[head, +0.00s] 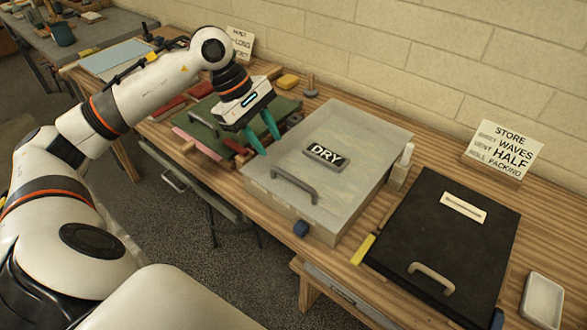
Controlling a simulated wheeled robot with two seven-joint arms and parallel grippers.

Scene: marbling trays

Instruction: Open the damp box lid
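Two lidded boxes stand on the wooden bench. The grey box (354,142) has a label reading DRY and a grey handle on its lid. The black box (435,235) has a pale handle (432,277) near its front edge and a pale label (463,207) too small to read; I cannot confirm it is the damp box. Both lids look shut. My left gripper (267,144) has teal fingers spread apart with nothing between them. It is above the bench, left of the grey box and far from the black one. My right gripper is not in view.
A sign (504,148) leans by the wall behind the black box. A white dish (542,300) is at the right. A green board (205,125) and several tools clutter the left.

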